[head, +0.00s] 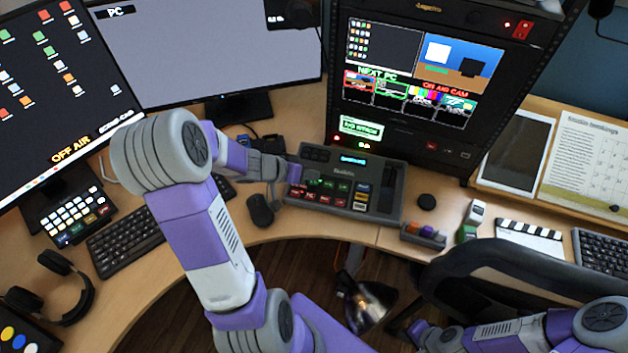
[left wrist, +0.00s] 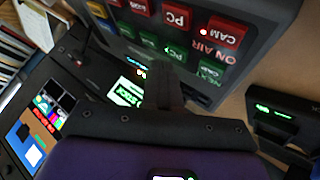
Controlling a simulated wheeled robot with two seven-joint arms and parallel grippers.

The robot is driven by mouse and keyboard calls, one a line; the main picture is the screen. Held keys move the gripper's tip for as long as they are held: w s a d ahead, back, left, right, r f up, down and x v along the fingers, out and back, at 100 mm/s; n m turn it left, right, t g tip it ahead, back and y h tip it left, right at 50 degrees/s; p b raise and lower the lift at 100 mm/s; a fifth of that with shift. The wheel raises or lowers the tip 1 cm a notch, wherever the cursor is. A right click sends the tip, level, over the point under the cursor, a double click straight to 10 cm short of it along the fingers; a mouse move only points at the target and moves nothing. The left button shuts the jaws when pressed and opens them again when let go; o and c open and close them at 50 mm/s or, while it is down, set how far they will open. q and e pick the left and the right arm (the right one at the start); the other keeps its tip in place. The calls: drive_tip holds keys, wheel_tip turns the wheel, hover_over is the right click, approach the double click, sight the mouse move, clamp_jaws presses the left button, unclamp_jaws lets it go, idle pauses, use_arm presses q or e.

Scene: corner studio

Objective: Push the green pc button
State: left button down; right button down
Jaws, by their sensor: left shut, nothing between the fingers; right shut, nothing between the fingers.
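The switcher console (head: 388,209) lies on the curved desk, with rows of green and red buttons. In the left wrist view the green PC button (left wrist: 175,51) sits in the green row, beside the NEXT label and the green CAM button (left wrist: 209,72). My left gripper (head: 297,172) is shut and empty over the console's left side. In the left wrist view its dark fingers (left wrist: 165,72) point at the green row close to the PC button; whether they touch is unclear. My right gripper (head: 399,331), shut and empty, is low at the right, dark against the chair.
A red PC button (left wrist: 176,15) and a red CAM button (left wrist: 226,32) lie in the adjacent row. A black mouse (head: 260,210) lies left of the console. A rack with a screen (head: 420,70) stands behind it. A black chair (head: 480,262) is at the front right.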

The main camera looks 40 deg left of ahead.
use_arm(q)
drive_tip(key=shift+r, duration=0.1)
